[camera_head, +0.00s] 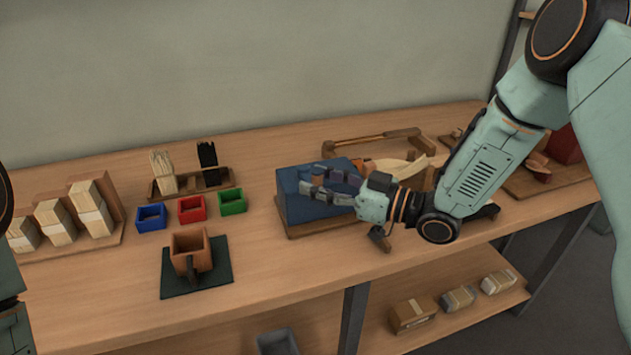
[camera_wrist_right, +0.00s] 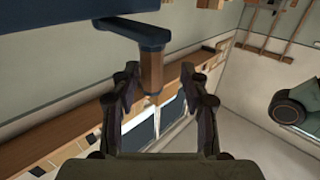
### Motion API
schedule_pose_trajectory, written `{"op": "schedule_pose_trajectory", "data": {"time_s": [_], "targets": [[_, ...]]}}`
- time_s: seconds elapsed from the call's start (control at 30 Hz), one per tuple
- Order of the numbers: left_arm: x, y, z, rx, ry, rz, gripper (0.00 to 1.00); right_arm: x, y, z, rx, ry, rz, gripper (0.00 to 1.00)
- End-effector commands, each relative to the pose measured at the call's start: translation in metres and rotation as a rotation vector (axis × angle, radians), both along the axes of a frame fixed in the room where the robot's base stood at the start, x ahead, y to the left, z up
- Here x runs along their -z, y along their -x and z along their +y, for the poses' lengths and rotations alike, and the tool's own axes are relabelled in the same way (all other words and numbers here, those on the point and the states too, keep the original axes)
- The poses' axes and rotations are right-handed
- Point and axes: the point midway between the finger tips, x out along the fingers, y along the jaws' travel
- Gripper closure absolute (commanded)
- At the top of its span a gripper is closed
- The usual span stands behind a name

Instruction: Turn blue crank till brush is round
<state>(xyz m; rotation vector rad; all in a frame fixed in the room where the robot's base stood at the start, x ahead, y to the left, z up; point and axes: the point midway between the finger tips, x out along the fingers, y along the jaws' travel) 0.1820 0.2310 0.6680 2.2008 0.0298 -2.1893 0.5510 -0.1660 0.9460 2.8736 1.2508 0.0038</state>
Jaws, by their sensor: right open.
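The blue machine box (camera_head: 293,207) stands on a wooden base near the middle of the bench in the head view. My right gripper (camera_head: 316,186) reaches in from the right and lies across the box's near face. In the right wrist view, the blue crank arm (camera_wrist_right: 135,32) crosses the upper part, and its brown handle (camera_wrist_right: 151,75) points down between the two spread fingers of my right gripper (camera_wrist_right: 162,100). The fingers are open, with gaps at both sides of the handle. I cannot make out a brush in the machine. My left gripper is out of view.
Red (camera_head: 192,209), blue (camera_head: 151,217) and green (camera_head: 232,201) bins stand left of the machine. A rack (camera_head: 190,185) holds pale and black bristles behind them. A brown pot (camera_head: 190,250) sits on a dark mat. Wooden blocks (camera_head: 55,220) stand far left.

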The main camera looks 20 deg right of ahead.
Motion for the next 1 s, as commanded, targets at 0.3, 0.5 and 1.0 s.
{"op": "schedule_pose_trajectory", "data": {"time_s": [0.3,0.5,1.0], "targets": [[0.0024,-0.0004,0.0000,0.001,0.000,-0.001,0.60,0.0002,-0.0106,0.0080,0.002,-0.001,0.000,0.55],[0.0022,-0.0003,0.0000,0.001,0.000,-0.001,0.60,-0.0001,-0.0105,0.0079,0.001,-0.001,-0.001,0.56],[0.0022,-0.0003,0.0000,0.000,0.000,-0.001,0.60,-0.0002,-0.0106,0.0077,0.002,-0.001,-0.001,0.99]]}}
